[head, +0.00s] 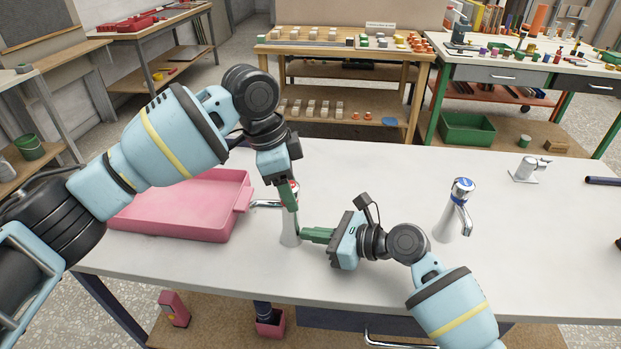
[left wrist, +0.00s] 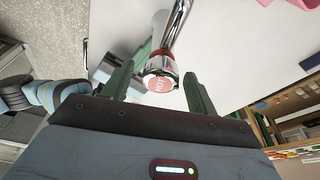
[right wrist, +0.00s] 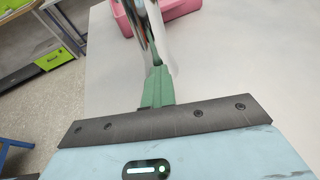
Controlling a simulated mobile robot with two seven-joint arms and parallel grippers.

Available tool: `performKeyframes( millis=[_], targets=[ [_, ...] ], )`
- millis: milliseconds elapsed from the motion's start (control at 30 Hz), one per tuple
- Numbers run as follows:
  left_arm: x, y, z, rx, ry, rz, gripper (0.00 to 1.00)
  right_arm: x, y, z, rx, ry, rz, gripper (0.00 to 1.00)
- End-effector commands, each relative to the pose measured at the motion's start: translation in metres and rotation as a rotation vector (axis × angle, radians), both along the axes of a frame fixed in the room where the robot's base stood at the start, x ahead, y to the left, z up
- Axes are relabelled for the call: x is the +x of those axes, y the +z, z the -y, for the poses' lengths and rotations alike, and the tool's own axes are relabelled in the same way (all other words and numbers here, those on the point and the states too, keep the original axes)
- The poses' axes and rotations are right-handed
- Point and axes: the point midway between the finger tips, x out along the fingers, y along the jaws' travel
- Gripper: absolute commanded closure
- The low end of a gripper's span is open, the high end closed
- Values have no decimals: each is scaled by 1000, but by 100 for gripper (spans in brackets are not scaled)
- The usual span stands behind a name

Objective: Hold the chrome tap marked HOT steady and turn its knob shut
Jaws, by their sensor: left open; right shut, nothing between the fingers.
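The chrome tap (head: 290,232) with a red-marked knob stands upright on the white table, its spout pointing left over the pink tray. In the left wrist view its round knob top (left wrist: 161,84) carries a red label with small lettering. My left gripper (head: 289,196) points down over the knob; its open fingers stand on either side of it, apart from it in the left wrist view. My right gripper (head: 303,234) is shut and empty, its fingertips at the side of the tap body. The tap also shows just beyond them in the right wrist view (right wrist: 152,30); contact is hard to tell.
A pink tray (head: 165,228) lies left of the tap. A blue-capped tap (head: 447,222) stands to the right, and a pale tap (head: 522,174) farther right. A dark rod (head: 603,181) lies near the right edge.

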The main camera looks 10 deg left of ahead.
Motion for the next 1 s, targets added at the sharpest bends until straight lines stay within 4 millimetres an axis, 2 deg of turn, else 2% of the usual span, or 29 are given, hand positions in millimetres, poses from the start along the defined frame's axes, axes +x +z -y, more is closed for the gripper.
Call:
performKeyframes(
  millis=[400, 767, 933, 1000],
  targets=[
    [0, 36, 1, -2, -1, 2, 42, 0, 0, 0, 0, 0, 0, 100],
    [0, 41, 0, -1, 0, 0, 42, 0, 0, 0, 0, 0, 0, 100],
    [0, 41, 0, -1, 0, 0, 42, 0, 0, 0, 0, 0, 0, 80],
    [0, 41, 0, -1, 0, 0, 42, 0, 0, 0, 0, 0, 0, 76]
  ],
)
